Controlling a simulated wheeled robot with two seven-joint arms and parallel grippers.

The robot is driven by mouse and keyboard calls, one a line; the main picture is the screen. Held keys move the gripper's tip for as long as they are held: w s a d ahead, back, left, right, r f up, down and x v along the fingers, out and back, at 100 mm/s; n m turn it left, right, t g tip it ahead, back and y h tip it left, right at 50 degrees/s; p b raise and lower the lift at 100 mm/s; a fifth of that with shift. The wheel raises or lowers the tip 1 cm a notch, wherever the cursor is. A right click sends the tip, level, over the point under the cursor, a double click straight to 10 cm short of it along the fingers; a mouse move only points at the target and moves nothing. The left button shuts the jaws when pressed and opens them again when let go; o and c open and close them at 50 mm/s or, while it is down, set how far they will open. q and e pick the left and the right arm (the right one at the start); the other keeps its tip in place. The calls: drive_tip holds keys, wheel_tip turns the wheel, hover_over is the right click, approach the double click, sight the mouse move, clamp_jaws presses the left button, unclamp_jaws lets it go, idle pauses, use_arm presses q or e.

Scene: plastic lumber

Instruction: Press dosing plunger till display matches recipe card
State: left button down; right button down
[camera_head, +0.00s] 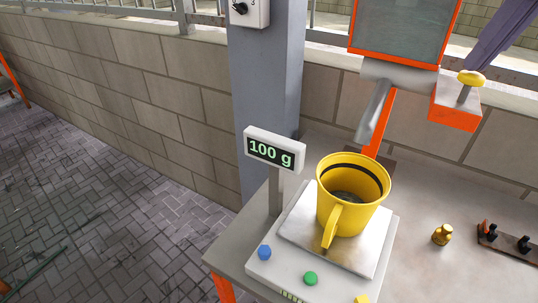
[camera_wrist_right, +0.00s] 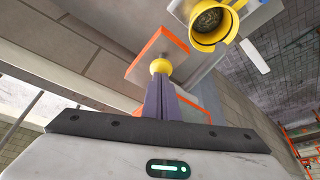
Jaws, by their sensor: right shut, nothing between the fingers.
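The dosing plunger has a yellow mushroom knob (camera_head: 471,77) on a short grey stem above an orange block. The knob also shows in the wrist view (camera_wrist_right: 160,67). My right gripper (camera_head: 479,60) is shut and empty, its purple fingertips at the knob; I cannot tell whether they touch it. The display (camera_head: 275,151) reads "100 g" in green. A yellow mug (camera_head: 350,210) with dark contents stands upright on the scale (camera_head: 302,243), below the grey chute (camera_head: 374,110). No recipe card is readable in these views. My left gripper is not in view.
An orange-framed hopper (camera_head: 405,28) stands above the chute. A grey column (camera_head: 265,95) rises behind the display, carrying a box with a dial. A brass weight (camera_head: 442,234) and a dark rack (camera_head: 508,243) lie right of the scale. The counter between is clear.

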drive_tip(key=shift+f, duration=0.45)
drive_tip(key=shift+r, duration=0.15)
wheel_tip(320, 180, up, 3)
drive_tip(key=p, duration=0.2)
drive_tip(key=shift+p, duration=0.35)
drive_tip(key=shift+r, duration=1.25)
idle(1.2)
